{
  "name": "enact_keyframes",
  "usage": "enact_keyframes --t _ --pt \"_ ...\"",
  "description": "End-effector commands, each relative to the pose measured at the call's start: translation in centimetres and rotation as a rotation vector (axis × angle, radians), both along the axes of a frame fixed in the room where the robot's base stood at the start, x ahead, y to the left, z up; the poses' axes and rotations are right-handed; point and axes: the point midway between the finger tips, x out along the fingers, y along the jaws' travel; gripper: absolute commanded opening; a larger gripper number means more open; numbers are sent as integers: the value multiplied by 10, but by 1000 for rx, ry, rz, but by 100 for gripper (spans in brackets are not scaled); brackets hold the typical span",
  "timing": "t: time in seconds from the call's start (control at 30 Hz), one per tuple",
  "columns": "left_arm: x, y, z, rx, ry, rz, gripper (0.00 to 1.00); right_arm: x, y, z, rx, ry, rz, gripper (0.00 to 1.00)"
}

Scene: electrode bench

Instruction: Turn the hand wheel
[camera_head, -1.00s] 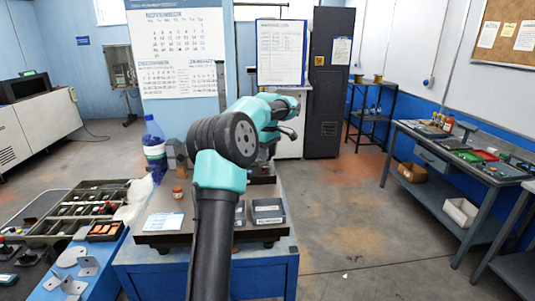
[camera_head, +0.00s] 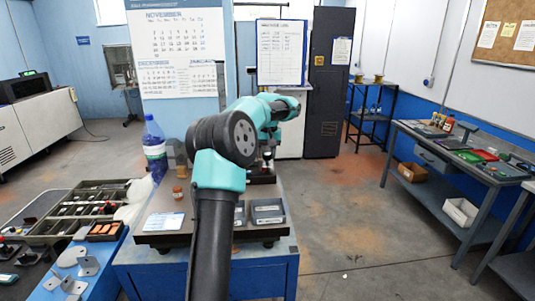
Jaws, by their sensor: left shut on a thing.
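My left arm reaches up from the bottom middle, and its elbow covers much of the workbench (camera_head: 150,240). My left gripper (camera_head: 268,161) is small and partly hidden behind my arm. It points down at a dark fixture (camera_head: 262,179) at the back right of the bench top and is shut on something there. The hand wheel cannot be made out separately; only small dark and reddish parts show at the gripper. My right gripper is not in view.
A parts tray (camera_head: 75,212) is at left. Open floor lies to the right.

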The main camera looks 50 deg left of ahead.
Motion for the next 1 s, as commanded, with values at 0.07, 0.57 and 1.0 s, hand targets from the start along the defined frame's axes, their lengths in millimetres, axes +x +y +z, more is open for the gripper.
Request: enact_keyframes --t 0.07,0.57,1.0 --pt "0 0 -2 -2 4 -73 13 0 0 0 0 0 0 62" --pt "0 0 -2 -4 3 -547 13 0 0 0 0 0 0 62" --pt "-1 0 -2 -4 2 -965 13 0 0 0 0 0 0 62"
